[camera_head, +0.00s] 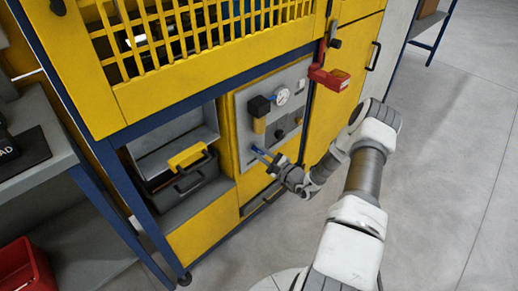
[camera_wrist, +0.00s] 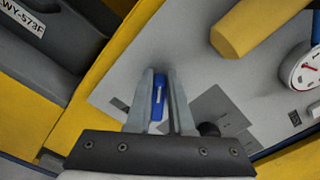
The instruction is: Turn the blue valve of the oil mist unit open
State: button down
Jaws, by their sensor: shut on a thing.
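The blue valve (camera_head: 259,152) is a small blue lever on the grey panel (camera_head: 244,122) of the yellow machine. In the wrist view the blue valve (camera_wrist: 158,97) lies between the two grey fingers, long side along them. My gripper (camera_head: 269,160) reaches the panel from the lower right. In the wrist view my gripper (camera_wrist: 160,90) is shut on the valve. The valve's pivot is hidden. A black and yellow unit (camera_head: 258,118) and a round white gauge (camera_head: 282,96) sit above the valve; the gauge (camera_wrist: 304,70) also shows at the right of the wrist view.
A red part (camera_head: 328,78) juts out from the machine above my arm. A grey bench (camera_head: 45,110) is at far left. Open floor (camera_head: 440,150) lies right.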

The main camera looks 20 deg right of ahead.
jog(key=shift+s+a+f+n+b, duration=0.15)
jog(key=shift+f+n, duration=0.25)
jog(key=shift+n, duration=1.25)
jog(key=shift+a+f+n+b, duration=0.15)
jog(key=shift+f+n+b, duration=0.2)
jog(key=shift+n, duration=1.35)
jog(key=shift+s+a+f+n+b, duration=0.15)
jog(key=shift+f+n, duration=0.3)
jog(key=shift+n, duration=1.2)
jog(key=shift+w, duration=0.1)
jog(key=c, duration=0.8)
grip_release()
jog(key=p+v, duration=0.3)
jog(key=v, duration=1.4)
jog(key=shift+s, duration=0.2)
jog(key=shift+r, duration=0.15)
